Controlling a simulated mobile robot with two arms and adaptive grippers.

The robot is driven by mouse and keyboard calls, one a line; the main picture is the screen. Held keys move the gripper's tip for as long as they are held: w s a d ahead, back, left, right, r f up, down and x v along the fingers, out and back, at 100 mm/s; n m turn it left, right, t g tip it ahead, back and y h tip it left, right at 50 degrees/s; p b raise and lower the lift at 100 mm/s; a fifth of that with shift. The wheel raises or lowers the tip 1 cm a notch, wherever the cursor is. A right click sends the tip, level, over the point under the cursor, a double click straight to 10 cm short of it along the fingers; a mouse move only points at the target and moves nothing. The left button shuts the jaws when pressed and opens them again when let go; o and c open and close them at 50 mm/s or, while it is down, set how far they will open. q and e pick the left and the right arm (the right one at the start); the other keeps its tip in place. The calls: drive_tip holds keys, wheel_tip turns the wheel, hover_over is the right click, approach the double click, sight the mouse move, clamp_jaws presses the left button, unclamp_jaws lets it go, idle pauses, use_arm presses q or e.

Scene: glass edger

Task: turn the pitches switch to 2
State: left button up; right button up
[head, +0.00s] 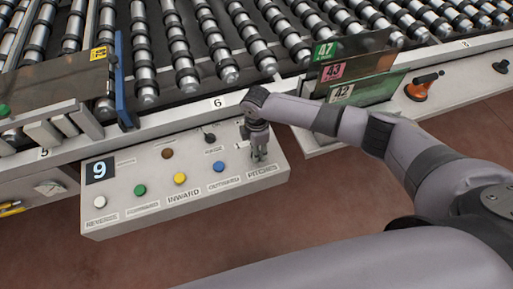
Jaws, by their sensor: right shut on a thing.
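The control box (130,216) hangs at the front of the roller conveyor, marked 9. Its label PITCHES (262,171) is at the right end of the panel. My right gripper (258,155) points down at the panel just above that label, shut on the pitches switch. The switch itself is hidden by the fingers, so its setting cannot be read. My left gripper is not in view.
White, green, yellow and blue buttons (180,178) line the panel left of my gripper. Glass sheets with tags (358,60) stand in a rack at the right. An orange-handled suction tool (417,91) lies beside it. Rollers (186,75) fill the back.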

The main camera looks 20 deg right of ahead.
drive_tip(key=o, duration=1.1)
drive_tip(key=shift+o, duration=0.2)
drive_tip(key=shift+r, duration=0.2)
wheel_tip(320, 180, up, 12)
drive_tip(key=shift+f, duration=0.2)
